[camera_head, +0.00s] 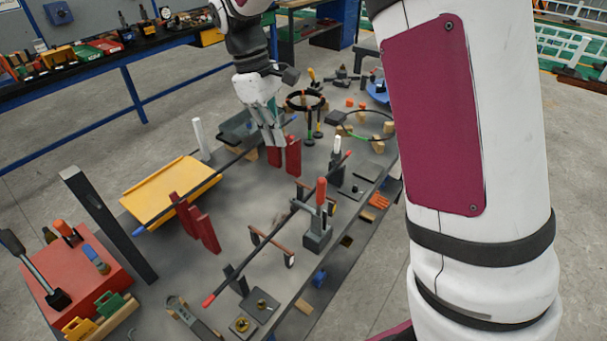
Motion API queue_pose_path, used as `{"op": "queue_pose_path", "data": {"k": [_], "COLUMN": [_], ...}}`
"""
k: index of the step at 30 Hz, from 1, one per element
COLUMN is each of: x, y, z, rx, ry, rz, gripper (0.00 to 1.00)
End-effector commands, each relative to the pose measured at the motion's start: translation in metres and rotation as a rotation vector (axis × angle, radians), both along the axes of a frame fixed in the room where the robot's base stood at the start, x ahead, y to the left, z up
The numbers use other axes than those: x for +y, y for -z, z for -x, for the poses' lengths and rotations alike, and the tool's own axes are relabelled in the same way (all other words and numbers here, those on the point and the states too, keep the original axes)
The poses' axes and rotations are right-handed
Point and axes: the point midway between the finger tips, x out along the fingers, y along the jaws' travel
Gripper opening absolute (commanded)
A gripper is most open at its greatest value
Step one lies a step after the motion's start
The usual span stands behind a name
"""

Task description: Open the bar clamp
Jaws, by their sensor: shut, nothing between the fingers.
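A toggle-style clamp with an upright red handle (321,192) and a dark grey base (317,236) stands right of the table's middle. I take it for the bar clamp. A long dark bar with red ends (258,249) runs diagonally past it; the picture is too small to tell how firmly the clamp holds the bar. The handle points up. My gripper (273,138) points down, shut and empty, behind and left of the clamp and apart from it. It is close to a red support (292,155) and a second dark bar; contact there cannot be told.
The second bar (225,168) crosses another red support (195,222) and a yellow tray (170,190). A dark upright post (108,222) and a red box (75,275) stand at left. A black ring stand (305,101) is behind my gripper. My white arm blocks the right side.

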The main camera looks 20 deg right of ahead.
Motion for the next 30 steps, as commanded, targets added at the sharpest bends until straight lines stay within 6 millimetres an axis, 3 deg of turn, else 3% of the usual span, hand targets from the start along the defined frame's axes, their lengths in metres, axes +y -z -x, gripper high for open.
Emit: {"op": "queue_pose_path", "data": {"k": [8, 23, 30], "x": [-0.003, -0.018, -0.041], "y": [0.011, 0.1, 0.096], "z": [0.003, 0.02, 0.042], "rx": [0.004, 0.005, 0.001], "ry": [0.001, 0.002, 0.002], "rz": [0.002, 0.001, 0.0], "gripper": [0.0, 0.0, 0.0]}}
